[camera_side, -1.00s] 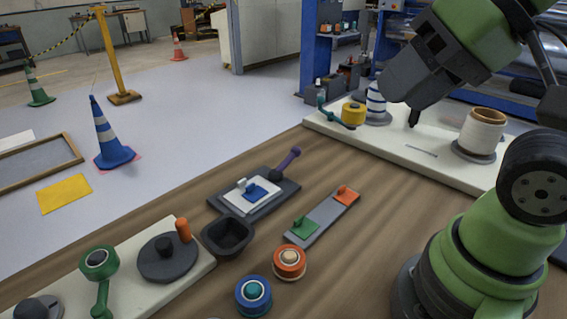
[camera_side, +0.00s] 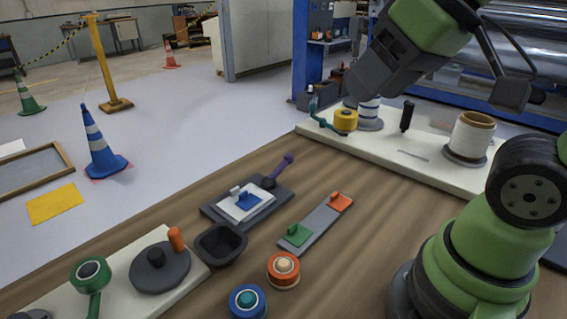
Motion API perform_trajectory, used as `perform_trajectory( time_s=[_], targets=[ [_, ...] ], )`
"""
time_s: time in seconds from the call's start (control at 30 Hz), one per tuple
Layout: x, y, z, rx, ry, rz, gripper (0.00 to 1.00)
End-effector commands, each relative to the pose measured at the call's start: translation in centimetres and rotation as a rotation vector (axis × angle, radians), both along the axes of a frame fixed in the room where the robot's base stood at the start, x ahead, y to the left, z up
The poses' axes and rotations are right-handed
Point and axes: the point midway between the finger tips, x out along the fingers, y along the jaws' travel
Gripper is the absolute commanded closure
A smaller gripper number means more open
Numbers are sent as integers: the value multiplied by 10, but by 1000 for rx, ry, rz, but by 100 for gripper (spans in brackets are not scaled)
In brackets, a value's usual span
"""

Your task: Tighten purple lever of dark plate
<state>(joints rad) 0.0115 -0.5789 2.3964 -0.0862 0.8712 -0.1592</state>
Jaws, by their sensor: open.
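The dark plate (camera_side: 270,205) lies flat on the wooden table, left of centre. A white sheet and a blue piece lie on it. The purple lever (camera_side: 284,164) stands at its back right corner on a dark round pivot and slants up to the right. My gripper (camera_side: 362,92) is open, high up at the back, over the far cream board. It is well above and to the right of the lever, touching nothing that I can see. Its fingertips are hard to make out.
A dark square bowl (camera_side: 221,243) sits just in front of the plate. A grey strip with green and orange clips (camera_side: 317,226) lies to its right. Orange (camera_side: 283,268) and blue (camera_side: 247,300) rollers stand in front. The far cream board (camera_side: 400,155) holds a yellow roller, spools and a black peg.

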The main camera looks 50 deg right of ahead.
Motion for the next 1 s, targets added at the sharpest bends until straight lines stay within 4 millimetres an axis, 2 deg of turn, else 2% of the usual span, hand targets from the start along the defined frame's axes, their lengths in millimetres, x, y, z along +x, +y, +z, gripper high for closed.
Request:
perform_trajectory(
  time_s=[0.03,0.17,0.27,0.47,0.6,0.7,0.8,1.0],
  targets=[
    [17,-6,-1,-81,27,66,44],
    [63,-26,-9,-320,88,293,44],
    [99,-41,-23,-488,144,488,44],
    [165,-72,-74,-779,276,923,44],
    [201,-90,-122,-930,363,1243,44],
    [217,-100,-153,-1003,410,1436,44],
    [226,-107,-177,-1048,439,1576,44],
    [233,-113,-197,-1079,458,1683,44]
  ],
)
